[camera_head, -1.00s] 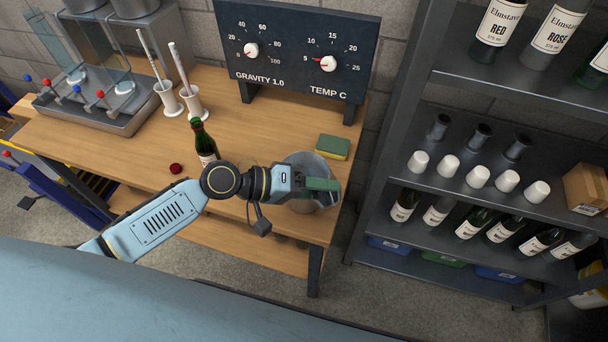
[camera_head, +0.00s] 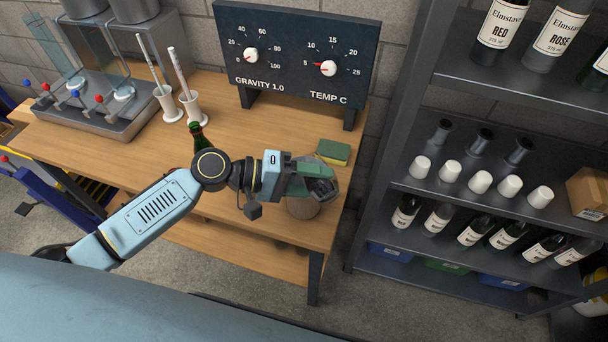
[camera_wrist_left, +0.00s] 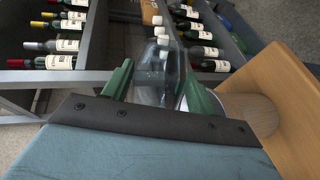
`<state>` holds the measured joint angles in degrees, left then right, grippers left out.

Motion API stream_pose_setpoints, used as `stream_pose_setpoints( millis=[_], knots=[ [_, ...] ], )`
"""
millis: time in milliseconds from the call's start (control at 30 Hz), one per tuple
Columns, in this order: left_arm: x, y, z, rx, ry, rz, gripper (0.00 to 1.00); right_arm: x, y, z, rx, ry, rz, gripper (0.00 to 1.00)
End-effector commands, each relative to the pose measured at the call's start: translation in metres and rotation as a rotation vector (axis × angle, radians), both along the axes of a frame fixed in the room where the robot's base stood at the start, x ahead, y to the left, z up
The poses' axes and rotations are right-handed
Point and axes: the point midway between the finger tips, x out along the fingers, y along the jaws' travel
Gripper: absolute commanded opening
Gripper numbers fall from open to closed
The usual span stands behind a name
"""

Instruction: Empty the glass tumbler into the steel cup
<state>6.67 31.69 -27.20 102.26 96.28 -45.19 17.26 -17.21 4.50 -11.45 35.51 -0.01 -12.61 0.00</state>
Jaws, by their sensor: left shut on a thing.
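My left gripper (camera_head: 322,187) is shut on the clear glass tumbler (camera_wrist_left: 153,88). The glass shows between the green fingers in the left wrist view; in the head view the gripper hides most of it. The tumbler looks tilted, and I cannot tell how much liquid it holds. The steel cup (camera_head: 303,208) stands near the bench's right edge, just below the gripper and partly hidden by it. In the left wrist view a round, wood-toned reflecting surface, likely the cup (camera_wrist_left: 258,112), lies right of the fingers. My right gripper is not in view.
A green-and-yellow sponge (camera_head: 333,152) lies behind the gripper on the wooden bench (camera_head: 95,150). A green bottle (camera_head: 197,136) stands behind my arm. The gauge board (camera_head: 296,50) stands at the back. A shelf (camera_head: 480,204) with bottles and white cups is to the right.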

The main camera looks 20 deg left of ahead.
Motion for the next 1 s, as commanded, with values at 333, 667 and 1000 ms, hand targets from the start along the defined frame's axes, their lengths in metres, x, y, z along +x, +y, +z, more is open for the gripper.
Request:
stream_pose_setpoints(
  millis=[333,667,1000],
  knots=[
    [0.002,0.001,-0.007,-0.067,0.071,0.002,0.32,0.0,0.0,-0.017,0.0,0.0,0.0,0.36],
    [0.003,0.002,-0.005,-0.117,0.126,0.0,0.32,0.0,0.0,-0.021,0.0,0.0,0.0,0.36],
    [0.0,-0.001,-0.003,-0.143,0.155,0.001,0.32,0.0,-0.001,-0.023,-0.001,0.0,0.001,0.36]
  ],
)
